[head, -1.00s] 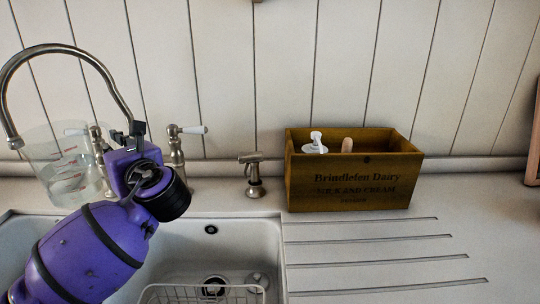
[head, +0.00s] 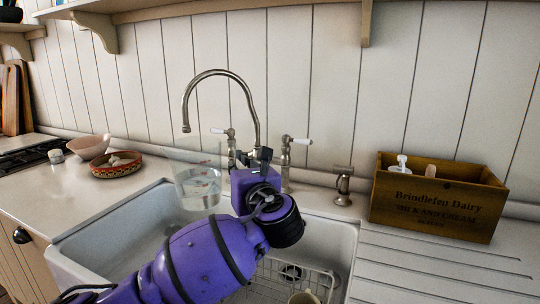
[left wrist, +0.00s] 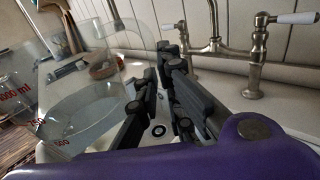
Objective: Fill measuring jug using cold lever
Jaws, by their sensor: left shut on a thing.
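The clear measuring jug (head: 198,186) with red markings is upright over the sink, its mouth below the tap spout (head: 186,122). It seems to hold clear water part way up; no stream is visible. My left gripper (head: 252,157) is shut on the jug at its right side, with the grip mostly hidden by my wrist. In the left wrist view, the fingers (left wrist: 158,92) are beside the jug (left wrist: 85,105). Two white-tipped tap levers, a left one (head: 220,131) and a right one (head: 298,141), stand behind; no hot or cold mark is legible. My right gripper is out of view.
The white sink (head: 85,245) holds a wire rack (head: 300,272) and a cup (head: 303,298). A wooden crate (head: 437,200) and a short metal fitting (head: 343,183) stand at right. Bowls (head: 116,165) and a stove (head: 25,155) are at left. A shelf (head: 170,12) runs above.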

